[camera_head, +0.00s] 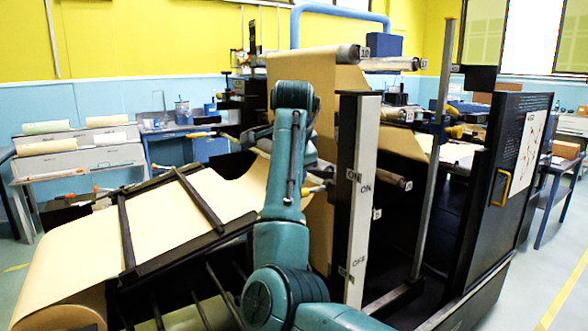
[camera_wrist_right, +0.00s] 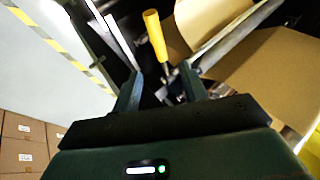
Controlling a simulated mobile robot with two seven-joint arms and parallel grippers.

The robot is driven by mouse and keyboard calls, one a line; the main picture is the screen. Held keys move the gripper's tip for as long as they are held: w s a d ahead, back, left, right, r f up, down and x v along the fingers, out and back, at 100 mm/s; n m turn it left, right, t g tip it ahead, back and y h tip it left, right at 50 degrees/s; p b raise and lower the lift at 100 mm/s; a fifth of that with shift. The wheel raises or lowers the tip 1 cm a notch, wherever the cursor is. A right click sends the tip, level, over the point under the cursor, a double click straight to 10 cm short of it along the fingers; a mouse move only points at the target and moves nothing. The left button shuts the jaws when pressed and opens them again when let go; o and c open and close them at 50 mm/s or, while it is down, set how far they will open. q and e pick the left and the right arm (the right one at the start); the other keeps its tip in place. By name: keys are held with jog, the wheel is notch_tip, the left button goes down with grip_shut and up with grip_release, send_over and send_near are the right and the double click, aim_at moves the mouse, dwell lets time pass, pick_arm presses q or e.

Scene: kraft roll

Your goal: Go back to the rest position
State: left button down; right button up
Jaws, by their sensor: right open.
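My right arm (camera_head: 285,200) rises from the bottom middle of the head view, in front of the paper machine. Its gripper is hidden there behind the arm and the machine parts. In the right wrist view my right gripper (camera_wrist_right: 161,84) has its two fingers apart, so it is open. A yellow handle (camera_wrist_right: 155,38) on a dark metal fitting lies just beyond the fingertips. I cannot tell whether a finger touches the fitting. My left gripper is not in view.
A large kraft paper roll (camera_head: 55,285) feeds a sheet over dark rails at the left. A pale upright plate (camera_head: 362,195) marked ON and OFF stands right beside the arm. A steel post (camera_head: 434,150) and a black cabinet (camera_head: 497,195) stand farther right.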

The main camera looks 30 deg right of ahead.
jog(key=shift+s+r, duration=0.1)
jog(key=shift+r, duration=0.05)
dwell(0.3)
jog(key=s+d+f+n+g, duration=0.1)
jog(key=s+f+n, duration=0.45)
jog(key=f, duration=0.85)
jog(key=s+f+n, duration=0.3)
jog(key=s+f, duration=0.5)
jog(key=f, duration=0.6)
jog(key=s+a+f+n+g+y, duration=0.1)
jog(key=s+a+f+n, duration=0.3)
jog(key=s, duration=0.4)
jog(key=s+a+f+n+y, duration=0.2)
jog(key=s+a+f+n, duration=0.15)
jog(key=s, duration=0.45)
jog(key=s+a+f+n+g+y, duration=0.1)
jog(key=s+a+f+n, duration=0.3)
jog(key=s, duration=0.4)
jog(key=w+a+f+n+t+y, duration=0.1)
jog(key=w+a+f+t+y, duration=0.1)
jog(key=w+a+f+t, duration=0.2)
jog(key=a+f+t, duration=0.2)
jog(key=a+f, duration=0.1)
jog(key=shift+w+f+y, duration=0.15)
jog(key=shift+f+y, duration=0.2)
jog(key=shift+y, duration=0.05)
